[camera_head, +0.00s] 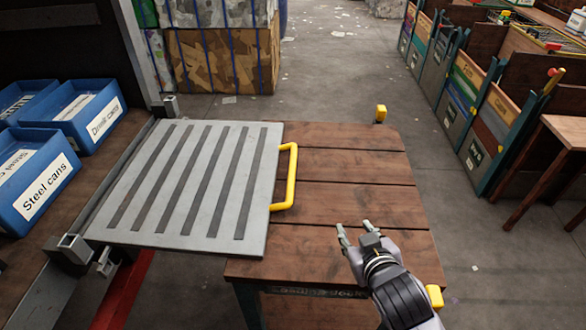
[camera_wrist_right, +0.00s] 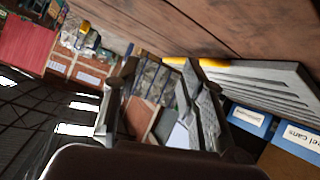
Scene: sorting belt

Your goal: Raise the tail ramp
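The tail ramp (camera_head: 190,185) is a grey metal plate with dark grip strips. It lies flat, its left edge at the truck bed and its right part over a wooden table. A yellow handle (camera_head: 290,178) stands out from its right edge; part of the ramp also shows in the right wrist view (camera_wrist_right: 265,85). My right gripper (camera_head: 354,228) is over the table's front right part, to the right of and nearer than the handle, apart from it. Its fingers (camera_wrist_right: 155,100) are spread with nothing between them. My left gripper is not in view.
The wooden table (camera_head: 350,165) has yellow corner pieces (camera_head: 380,113). Blue labelled bins (camera_head: 38,185) stand on the truck bed at left. Strapped bales (camera_head: 222,60) stand behind the ramp. Sorting bins (camera_head: 485,120) line the right side. The floor between is mostly clear.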

